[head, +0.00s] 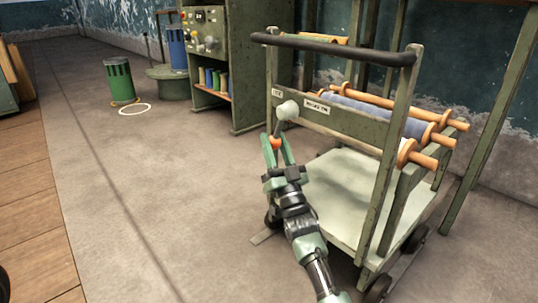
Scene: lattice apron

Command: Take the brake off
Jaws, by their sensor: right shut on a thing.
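A green trolley (343,126) stands at right with a dark push handle across its top. On its front crossbar is a brake lever with a pale round hub (287,110) and an orange knob (276,142) at its lower end. The lever hangs down and slightly left from the hub. A label (317,107) right of the hub appears to read "BRAKE ON"; a smaller label (277,93) at upper left is too small to read surely. My right gripper (276,145) is shut on the orange knob, green fingers either side. My left gripper is out of view.
The trolley carries rolls on orange rods (400,114) above a pale deck (345,185). A green cabinet (262,65) with a knobbed panel stands behind it. A green bin (120,82) and a white ring (135,109) are on the floor. The floor at left is clear.

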